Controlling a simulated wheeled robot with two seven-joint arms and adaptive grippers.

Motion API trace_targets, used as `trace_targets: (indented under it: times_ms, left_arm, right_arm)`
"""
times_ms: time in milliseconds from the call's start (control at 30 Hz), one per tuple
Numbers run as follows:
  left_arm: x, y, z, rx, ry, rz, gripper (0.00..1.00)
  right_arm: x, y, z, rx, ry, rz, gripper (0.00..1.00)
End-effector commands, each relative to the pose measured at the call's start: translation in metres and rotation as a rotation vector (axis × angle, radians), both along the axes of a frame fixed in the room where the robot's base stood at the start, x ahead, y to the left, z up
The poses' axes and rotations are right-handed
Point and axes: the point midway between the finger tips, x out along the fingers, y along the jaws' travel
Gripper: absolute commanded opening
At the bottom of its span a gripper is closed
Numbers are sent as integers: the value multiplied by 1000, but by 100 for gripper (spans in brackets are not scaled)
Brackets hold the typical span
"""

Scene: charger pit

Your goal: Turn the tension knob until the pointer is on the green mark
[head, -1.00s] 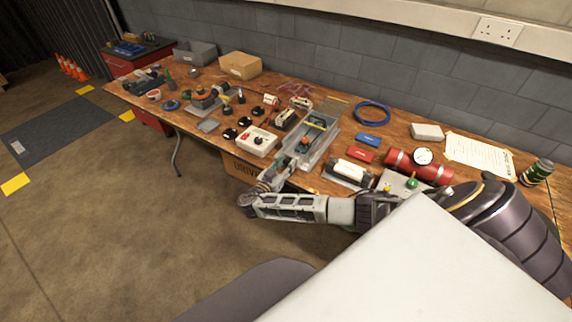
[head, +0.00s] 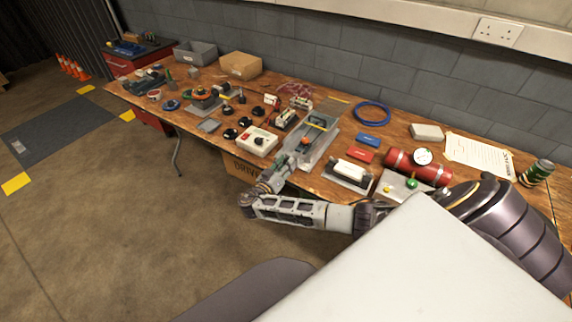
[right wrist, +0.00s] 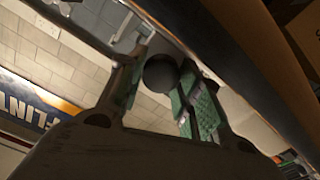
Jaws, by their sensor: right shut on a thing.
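A grey tray-like fixture (head: 331,123) stands at the bench's front edge in the head view, with a small orange part (head: 305,141) at its near end. My right gripper (head: 300,153) is at that near end, its arm reaching up from below the bench edge. In the right wrist view, a round dark knob (right wrist: 160,72) sits between my right gripper's green-padded fingers (right wrist: 157,80). The gripper is shut on it. I cannot make out the pointer or the green mark. My left gripper is not in view.
A white box with a red button (head: 257,141) stands left of the fixture. A white block on a dark base (head: 352,170), a red block (head: 360,155), a blue block (head: 367,140) and a red cylinder with a gauge (head: 418,168) lie to the right. The wall is behind.

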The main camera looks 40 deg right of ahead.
Motion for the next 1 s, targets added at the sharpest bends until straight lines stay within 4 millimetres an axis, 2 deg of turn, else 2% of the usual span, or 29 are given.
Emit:
trace_targets:
  times_ms: [133, 167, 300, 733, 1000]
  left_arm:
    - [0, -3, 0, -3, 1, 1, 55]
    - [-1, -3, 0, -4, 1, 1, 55]
    - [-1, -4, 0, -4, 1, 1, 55]
    - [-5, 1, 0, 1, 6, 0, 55]
    - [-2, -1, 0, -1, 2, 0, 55]
  right_arm:
    - [0, 0, 0, 0, -1, 0, 11]
    - [0, 0, 0, 0, -1, 0, 37]
    - [0, 0, 0, 0, -1, 0, 55]
    - [-1, 3, 0, 1, -2, 0, 55]
    - [-9, 23, -1, 3, 0, 1, 55]
